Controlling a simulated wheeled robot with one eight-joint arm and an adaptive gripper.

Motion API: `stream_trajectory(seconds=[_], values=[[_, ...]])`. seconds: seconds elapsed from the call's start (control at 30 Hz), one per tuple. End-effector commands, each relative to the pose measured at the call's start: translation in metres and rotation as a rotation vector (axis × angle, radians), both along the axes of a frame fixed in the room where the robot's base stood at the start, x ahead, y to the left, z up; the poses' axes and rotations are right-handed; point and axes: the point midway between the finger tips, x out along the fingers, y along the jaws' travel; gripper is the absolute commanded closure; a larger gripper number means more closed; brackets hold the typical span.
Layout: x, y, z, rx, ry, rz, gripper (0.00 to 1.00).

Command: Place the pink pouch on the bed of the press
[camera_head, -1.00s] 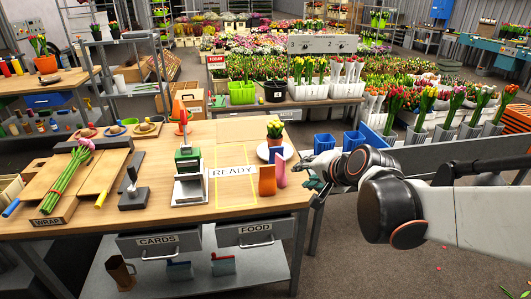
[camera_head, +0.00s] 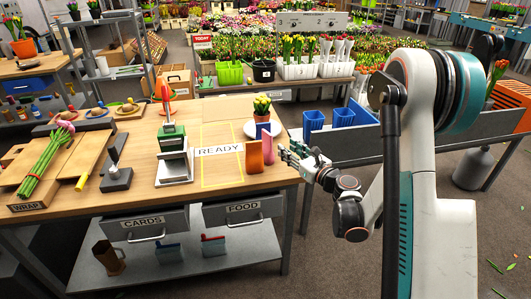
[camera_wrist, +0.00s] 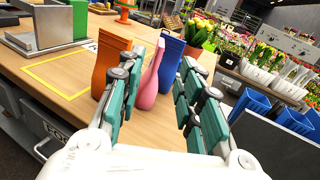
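The press (camera_head: 173,150) has a green upper part, and its bare silver bed (camera_head: 175,170) stands on the table left of the yellow READY outline; part of it shows top left in the wrist view (camera_wrist: 42,28). The pink pouch (camera_head: 268,148) stands upright between an orange pouch (camera_head: 254,162) and a blue pouch (camera_head: 262,129). In the wrist view the pink pouch (camera_wrist: 150,78) appears between the fingers of my gripper (camera_wrist: 161,62). My gripper (camera_head: 292,153) is open, just right of the pouches; contact cannot be told.
The orange pouch (camera_wrist: 108,55) and blue pouch (camera_wrist: 170,62) stand close on either side of the pink one. The READY area (camera_head: 222,172) is clear.

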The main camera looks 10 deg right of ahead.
Motion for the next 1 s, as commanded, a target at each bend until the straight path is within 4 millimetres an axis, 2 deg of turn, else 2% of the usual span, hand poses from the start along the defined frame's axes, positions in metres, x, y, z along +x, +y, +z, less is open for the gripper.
stream_trajectory(seconds=[0.23, 0.37, 0.6, 0.87, 1.0], values=[[0.010, 0.000, -0.002, 0.064, 0.003, -0.006, 0.67], [0.026, 0.008, 0.000, 0.062, 0.002, -0.004, 0.67], [0.065, 0.023, -0.006, 0.061, 0.003, -0.005, 0.67], [0.082, 0.031, -0.006, 0.060, 0.002, -0.006, 0.67], [0.097, 0.039, -0.006, 0.060, 0.002, -0.004, 0.67]])
